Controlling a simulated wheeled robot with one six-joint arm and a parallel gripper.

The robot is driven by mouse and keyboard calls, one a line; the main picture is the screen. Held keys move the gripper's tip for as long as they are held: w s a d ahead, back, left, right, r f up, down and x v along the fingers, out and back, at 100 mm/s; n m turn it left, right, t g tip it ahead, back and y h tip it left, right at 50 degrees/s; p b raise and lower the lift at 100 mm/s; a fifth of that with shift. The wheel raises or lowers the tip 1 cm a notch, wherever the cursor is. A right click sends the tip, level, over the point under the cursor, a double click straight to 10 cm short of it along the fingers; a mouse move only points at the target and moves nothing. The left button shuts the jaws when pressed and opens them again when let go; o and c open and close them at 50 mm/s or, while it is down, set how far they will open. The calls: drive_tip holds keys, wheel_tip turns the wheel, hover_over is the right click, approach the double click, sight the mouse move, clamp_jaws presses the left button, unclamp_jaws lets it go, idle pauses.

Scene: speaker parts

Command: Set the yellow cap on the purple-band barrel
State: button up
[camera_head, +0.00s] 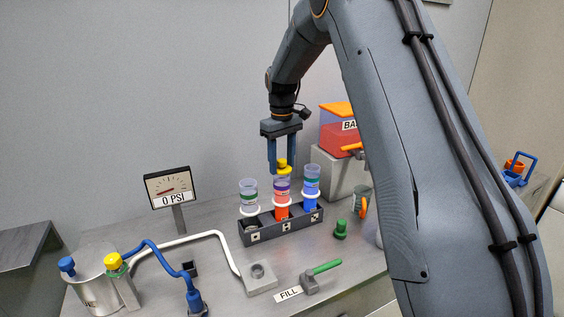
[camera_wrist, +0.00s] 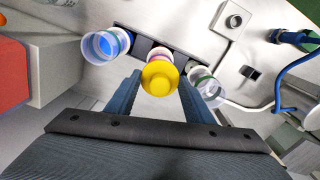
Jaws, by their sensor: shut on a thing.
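The yellow cap (camera_head: 282,165) is between the two fingers of my gripper (camera_head: 282,167), which is shut on it. It also shows in the wrist view (camera_wrist: 159,78), between the blue fingers (camera_wrist: 158,74). The purple-band barrel (camera_head: 282,187), with red contents low down, stands upright in the middle of a dark rack (camera_head: 266,233). The cap is right over its mouth and hides it; I cannot tell whether it is seated. The barrel's rim with purple shows just behind the cap in the wrist view (camera_wrist: 160,55).
A green-band barrel (camera_head: 249,192) and a blue-filled barrel (camera_head: 311,180) flank it closely in the rack. A green part (camera_head: 341,230) stands right of the rack. A red bin (camera_head: 338,135) is behind. A gauge (camera_head: 170,186) reading 0 PSI, a green-handled valve (camera_head: 320,271) and hoses are nearby.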

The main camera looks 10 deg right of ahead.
drive_tip(key=shift+f+b, duration=0.3)
drive_tip(key=shift+f, duration=0.55)
drive_tip(key=o, duration=1.1)
